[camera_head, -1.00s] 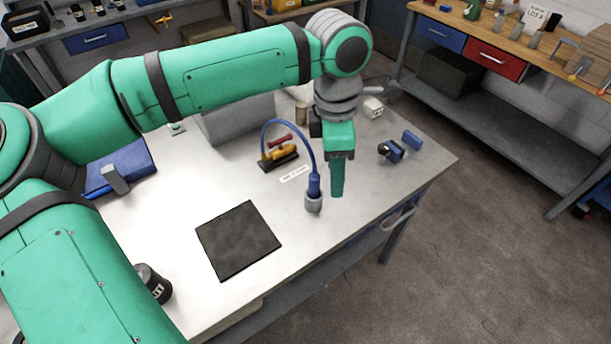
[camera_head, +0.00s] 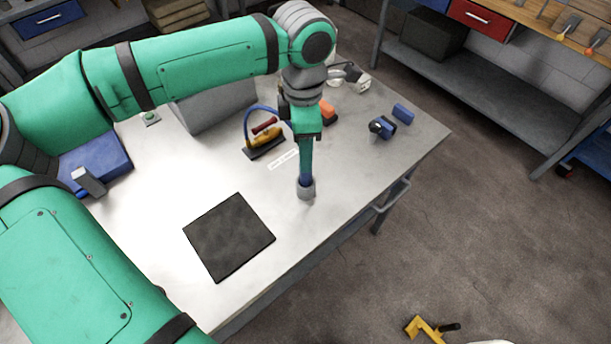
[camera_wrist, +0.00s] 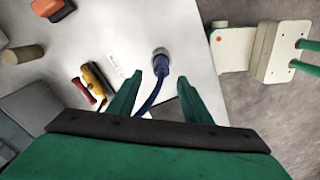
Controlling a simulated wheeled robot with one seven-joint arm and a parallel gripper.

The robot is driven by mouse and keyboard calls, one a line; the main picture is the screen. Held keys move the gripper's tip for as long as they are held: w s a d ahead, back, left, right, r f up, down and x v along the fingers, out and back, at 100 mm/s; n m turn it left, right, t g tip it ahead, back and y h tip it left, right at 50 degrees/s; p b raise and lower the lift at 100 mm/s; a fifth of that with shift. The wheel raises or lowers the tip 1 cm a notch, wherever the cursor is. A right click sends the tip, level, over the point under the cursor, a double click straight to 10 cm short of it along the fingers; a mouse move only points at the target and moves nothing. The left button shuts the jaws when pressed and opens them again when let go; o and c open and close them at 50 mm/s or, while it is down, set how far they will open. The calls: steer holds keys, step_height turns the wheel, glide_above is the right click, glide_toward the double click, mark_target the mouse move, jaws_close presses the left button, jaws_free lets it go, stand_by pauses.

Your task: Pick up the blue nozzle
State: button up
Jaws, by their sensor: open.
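The blue nozzle (camera_wrist: 160,68) stands in a small grey cup-like holder (camera_head: 306,189) on the table, with a blue hose (camera_wrist: 151,100) running from it. In the head view the nozzle is mostly hidden behind my gripper (camera_head: 306,165). In the wrist view my gripper (camera_wrist: 160,84) is open, with one green finger on each side of the nozzle and hose. The nozzle's tip end lies just past the fingertips. I cannot tell whether a finger touches it.
A yellow-handled tool (camera_wrist: 97,77) and a red one (camera_wrist: 83,92) lie beside the nozzle. A dark square mat (camera_head: 229,237) lies left of it. Blue parts (camera_head: 382,127) stand to the right. An orange object (camera_head: 328,112) is behind my gripper.

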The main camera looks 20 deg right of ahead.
mark_target(306, 177)
steer(key=shift+s+d+f, duration=0.1)
steer(key=shift+f, duration=1.2)
steer(key=shift+s+d+f, duration=0.1)
steer(key=shift+f, duration=1.15)
jaws_close()
